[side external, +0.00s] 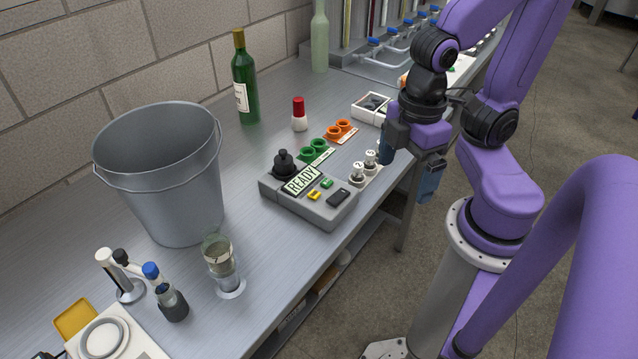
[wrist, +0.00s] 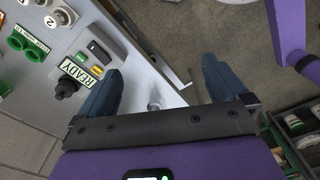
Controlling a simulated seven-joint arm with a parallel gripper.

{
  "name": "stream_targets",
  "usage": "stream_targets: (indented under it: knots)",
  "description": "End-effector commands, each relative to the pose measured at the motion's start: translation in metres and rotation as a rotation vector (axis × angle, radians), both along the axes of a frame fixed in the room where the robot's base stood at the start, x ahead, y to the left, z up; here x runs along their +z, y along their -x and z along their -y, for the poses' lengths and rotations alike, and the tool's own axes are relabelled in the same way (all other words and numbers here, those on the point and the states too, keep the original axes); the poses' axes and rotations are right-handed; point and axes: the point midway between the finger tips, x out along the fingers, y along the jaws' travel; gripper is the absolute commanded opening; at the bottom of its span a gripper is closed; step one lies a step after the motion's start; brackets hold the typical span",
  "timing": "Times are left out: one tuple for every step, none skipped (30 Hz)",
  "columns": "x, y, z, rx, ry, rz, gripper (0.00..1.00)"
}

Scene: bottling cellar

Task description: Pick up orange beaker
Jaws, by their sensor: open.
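Two small orange cups (side external: 340,129) stand side by side on a labelled strip on the bench, in the side view. They are the clearest orange vessels; I cannot tell whether one is the orange beaker. Another orange patch (side external: 403,80) shows partly behind my arm. My gripper (side external: 409,168) is open and empty, pointing down near the bench's front edge, to the right of the cups and apart from them. In the wrist view its fingers (wrist: 160,72) are spread with nothing between them. I make out no orange cup in the wrist view.
Green cups (side external: 313,149), white-topped jars (side external: 363,168) and a grey READY box (side external: 310,196) are near the orange cups. A red-capped bottle (side external: 299,115), green wine bottle (side external: 245,85), white tray (side external: 371,108), bucket (side external: 165,185) and clear glass (side external: 221,265) also stand on the bench.

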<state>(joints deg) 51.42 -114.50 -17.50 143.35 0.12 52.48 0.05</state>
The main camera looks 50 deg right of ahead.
Motion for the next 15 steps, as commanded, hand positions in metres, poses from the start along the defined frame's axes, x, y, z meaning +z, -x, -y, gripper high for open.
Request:
stream_targets:
  knots:
    - [0.0, 0.0, 0.0, 0.0, 0.0, 0.0, 1.0]
    - [0.0, 0.0, 0.0, 0.0, 0.0, 0.0, 1.0]
    - [0.0, 0.0, 0.0, 0.0, 0.0, 0.0, 0.89]
    - [0.0, 0.0, 0.0, -0.001, -0.001, 0.0, 0.89]
    - [0.0, 0.0, 0.0, -0.001, -0.001, 0.0, 0.89]
    - [0.0, 0.0, 0.0, -0.001, -0.001, 0.0, 0.89]
    - [0.0, 0.0, 0.0, -0.001, -0.001, 0.0, 0.89]
    - [0.0, 0.0, 0.0, -0.001, -0.001, 0.0, 0.89]
    - [0.0, 0.0, 0.0, -0.001, -0.001, 0.0, 0.89]
    - [0.0, 0.0, 0.0, -0.001, -0.001, 0.0, 0.89]
    - [0.0, -0.001, 0.0, -0.001, 0.0, 0.001, 0.89]
    - [0.0, -0.002, 0.0, -0.002, 0.003, 0.003, 0.89]
    - [-0.001, -0.004, 0.001, -0.003, 0.009, 0.007, 0.89]
    - [-0.001, -0.007, 0.002, -0.006, 0.017, 0.012, 0.89]
    - [-0.003, -0.014, 0.005, -0.008, 0.036, 0.024, 0.89]
